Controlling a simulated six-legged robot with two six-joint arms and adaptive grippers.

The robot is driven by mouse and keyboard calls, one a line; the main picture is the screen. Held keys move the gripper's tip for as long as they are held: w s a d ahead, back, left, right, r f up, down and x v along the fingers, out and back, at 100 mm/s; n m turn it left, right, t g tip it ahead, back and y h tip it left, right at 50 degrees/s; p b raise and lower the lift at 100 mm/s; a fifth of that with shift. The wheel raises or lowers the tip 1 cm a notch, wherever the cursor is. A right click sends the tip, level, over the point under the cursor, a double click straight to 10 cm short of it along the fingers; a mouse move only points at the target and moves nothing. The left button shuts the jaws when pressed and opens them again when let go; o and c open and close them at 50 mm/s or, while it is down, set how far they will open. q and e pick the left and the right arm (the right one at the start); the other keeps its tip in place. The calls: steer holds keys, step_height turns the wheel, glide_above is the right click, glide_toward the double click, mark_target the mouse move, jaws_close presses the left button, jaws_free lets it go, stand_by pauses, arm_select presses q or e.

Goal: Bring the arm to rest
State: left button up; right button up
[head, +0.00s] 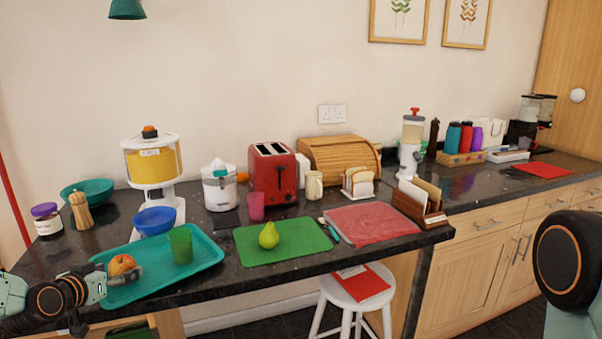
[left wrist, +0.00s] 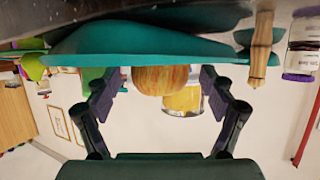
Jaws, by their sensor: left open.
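My left gripper (head: 101,283) is at the left front of the counter, at the near left edge of the teal tray (head: 205,256). A red-yellow apple (head: 122,264) sits on the tray right by its fingers. In the left wrist view, which looks upside down, the gripper (left wrist: 158,84) has its fingers spread wide. The apple (left wrist: 160,79) shows between and beyond them, and I see no finger clearly touching it. The tray (left wrist: 140,45) fills the upper part there. My right gripper is out of view.
A green cup (head: 180,246) and a blue bowl (head: 155,220) are on or beside the tray. A green board (head: 285,250) with a pear (head: 269,235) lies to the right. A wooden mill (head: 80,210) and a jar (head: 47,220) stand behind the gripper. A white stool (head: 345,290) stands in front.

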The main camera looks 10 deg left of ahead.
arm_select(q)
steer(key=b+x, duration=0.1)
steer(key=x, duration=0.2)
steer(key=shift+s+f+b, duration=0.1)
steer(key=shift+f+b, duration=0.05)
steer(key=shift+b, duration=0.25)
steer(key=shift+w+f, duration=0.2)
steer(key=shift+f, duration=0.05)
step_height(320, 180, up, 11)
steer(key=p, duration=0.5)
steer(key=shift+f, duration=0.2)
steer(key=shift+d+r+p, duration=0.2)
steer(key=shift+d+p, duration=0.1)
steer(key=shift+d, duration=0.05)
steer(key=d+f+m+h+b, duration=0.1)
steer(key=d+m+h, duration=0.1)
steer(key=d, duration=0.4)
steer(key=shift+s+d+m+h, duration=0.3)
steer(key=shift+s+d+h, duration=0.1)
steer(key=shift+h, duration=0.1)
steer(key=shift+d, duration=0.1)
